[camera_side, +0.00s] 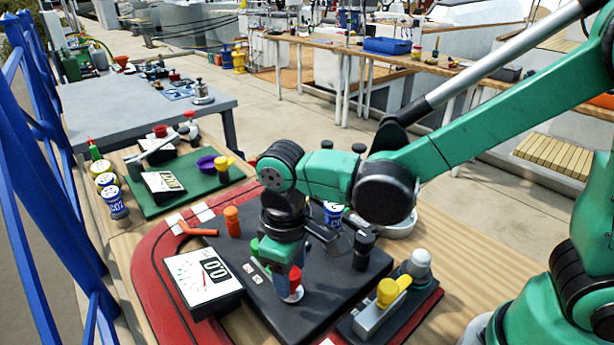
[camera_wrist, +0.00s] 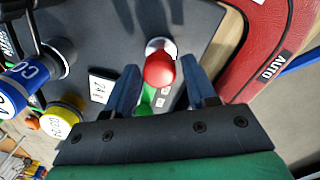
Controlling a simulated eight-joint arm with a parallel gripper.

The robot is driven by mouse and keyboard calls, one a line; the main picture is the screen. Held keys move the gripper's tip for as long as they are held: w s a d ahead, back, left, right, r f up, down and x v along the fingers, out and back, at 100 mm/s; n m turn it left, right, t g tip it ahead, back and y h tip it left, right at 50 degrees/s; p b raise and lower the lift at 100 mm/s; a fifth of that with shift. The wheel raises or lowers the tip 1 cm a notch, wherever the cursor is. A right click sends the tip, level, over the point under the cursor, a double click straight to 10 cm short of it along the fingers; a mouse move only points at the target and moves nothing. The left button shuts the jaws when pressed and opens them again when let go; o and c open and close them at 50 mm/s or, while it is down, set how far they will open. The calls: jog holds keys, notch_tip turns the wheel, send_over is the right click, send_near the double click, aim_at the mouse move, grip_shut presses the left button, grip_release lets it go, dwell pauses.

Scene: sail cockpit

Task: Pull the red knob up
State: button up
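The red knob (camera_side: 295,279) stands on a pale round base on the dark panel (camera_side: 330,275). It also shows in the wrist view (camera_wrist: 159,71), between my two blue fingers. My gripper (camera_side: 291,286) points down at the knob in the side view. In the wrist view my gripper (camera_wrist: 160,75) is open, with a narrow gap between each finger and the knob. The side view partly hides the fingers, so I cannot tell exactly how far down the knob they reach.
A white gauge box (camera_side: 203,278) stands left of the knob. An orange lever (camera_side: 232,221) and a black knob (camera_side: 363,248) share the panel. A yellow-handled valve (camera_side: 388,293) is at the right. A green part (camera_wrist: 146,101) lies close to the red knob.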

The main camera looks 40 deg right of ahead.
grip_shut()
